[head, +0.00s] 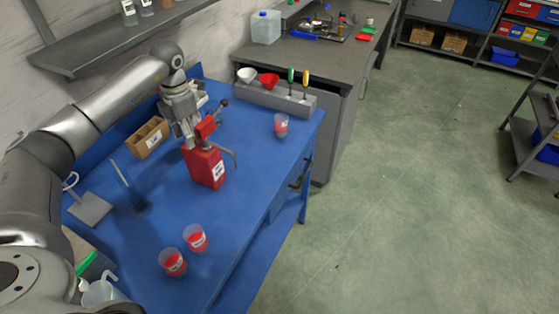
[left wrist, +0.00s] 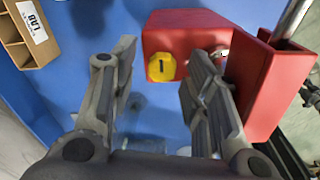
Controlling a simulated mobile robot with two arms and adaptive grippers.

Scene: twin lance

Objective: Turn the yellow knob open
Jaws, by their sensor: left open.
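I cannot make out the knob in the head view. My left gripper (left wrist: 160,62) is open, with one finger on each side of the knob and a gap to it on both sides. In the head view my left gripper (head: 188,138) is pointed down at the red device, over the blue table. A red box with a white label (head: 205,168) stands there, with a smaller red part (head: 205,128) above it. My right gripper is not in view.
On the blue table (head: 235,215) are a cardboard box (head: 148,138), a grey stand (head: 90,208), two cups (head: 184,251) with red in front and another cup (head: 281,125) at right. A grey rack (head: 270,98) with funnels stands at the back.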

